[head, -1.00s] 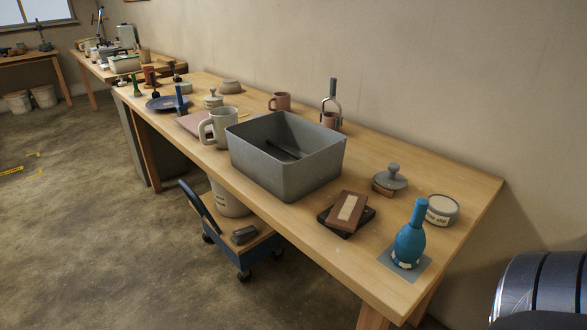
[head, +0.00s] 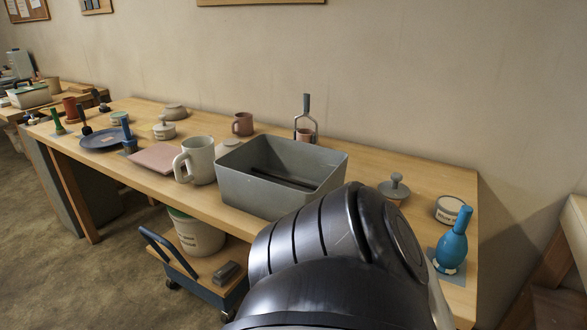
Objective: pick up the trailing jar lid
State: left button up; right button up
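A grey knobbed lid (head: 395,189) sits on the workbench right of the grey bin, on or over something brownish that barely shows. A pale lidded jar (head: 164,130) with a knob stands farther left on the same bench. I cannot tell which of these the task calls the trailing jar lid. Neither of my grippers shows; a large black part of my own arm fills the lower middle and covers part of the bench front.
A grey bin (head: 240,184) stands mid-bench with a pale mug (head: 196,160) to its left. A blue bottle-shaped object (head: 453,245) and a round tin (head: 450,209) are at the right end. A cart (head: 195,277) stands below.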

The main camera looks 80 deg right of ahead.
aim_at(394, 190)
jog(key=i, duration=0.15)
jog(key=z, duration=1.65)
